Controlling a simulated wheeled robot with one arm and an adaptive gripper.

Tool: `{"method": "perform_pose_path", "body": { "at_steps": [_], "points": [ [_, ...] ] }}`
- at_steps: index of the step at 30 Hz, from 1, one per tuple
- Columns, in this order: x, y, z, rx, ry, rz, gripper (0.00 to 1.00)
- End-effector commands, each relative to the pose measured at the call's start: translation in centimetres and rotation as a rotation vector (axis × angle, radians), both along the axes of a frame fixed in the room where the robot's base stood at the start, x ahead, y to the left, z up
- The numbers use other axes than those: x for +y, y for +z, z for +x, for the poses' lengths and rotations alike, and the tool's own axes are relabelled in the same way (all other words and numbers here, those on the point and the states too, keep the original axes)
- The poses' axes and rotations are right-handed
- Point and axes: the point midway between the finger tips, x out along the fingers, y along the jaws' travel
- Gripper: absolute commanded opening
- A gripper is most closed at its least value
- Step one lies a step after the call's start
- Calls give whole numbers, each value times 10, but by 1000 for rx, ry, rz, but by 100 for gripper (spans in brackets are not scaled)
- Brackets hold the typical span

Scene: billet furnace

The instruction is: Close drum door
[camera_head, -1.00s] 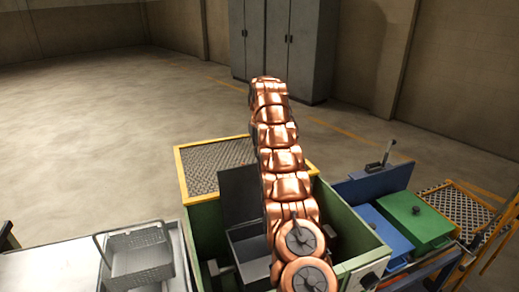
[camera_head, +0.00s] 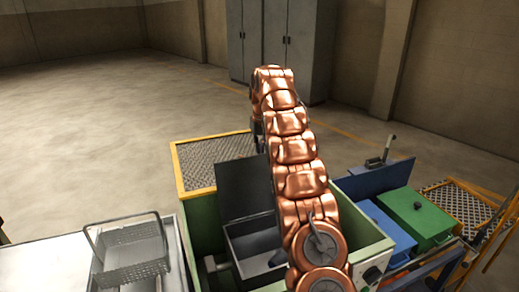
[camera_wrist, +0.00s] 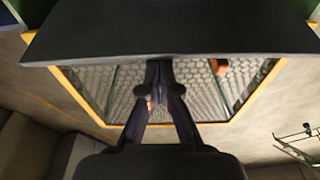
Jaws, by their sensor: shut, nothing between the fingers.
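The drum door, a dark grey flat panel (camera_head: 242,188), stands open and upright at the back of the grey drum box (camera_head: 252,238). The drum box sits inside a green machine body (camera_head: 203,232). In the wrist view the dark door panel (camera_wrist: 165,32) spans the top of the picture. My gripper (camera_wrist: 160,68) is shut and empty, with its fingertips at the panel's lower edge. I cannot tell whether they touch it. In the head view my copper arm reaches over the drum's right side, and my gripper is hidden.
A yellow-framed mesh platform (camera_head: 212,165) lies behind the machine. A wire basket (camera_head: 130,252) sits on a white table at left. Blue and green lidded boxes (camera_head: 418,218) stand at right. Grey cabinets (camera_head: 275,45) stand at the back; the floor at left is clear.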

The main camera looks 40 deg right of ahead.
Motion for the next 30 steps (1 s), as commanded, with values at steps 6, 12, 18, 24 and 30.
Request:
{"method": "perform_pose_path", "body": {
  "at_steps": [6,12,18,24,30],
  "points": [
    [1,-1,-2,0,-1,-1,0],
    [1,-1,-2,0,-1,-1,0],
    [0,0,-2,-1,-1,-1,0],
    [2,-1,-4,-12,-1,-4,0],
    [3,-2,-7,-44,-1,-11,0]
  ]
}}
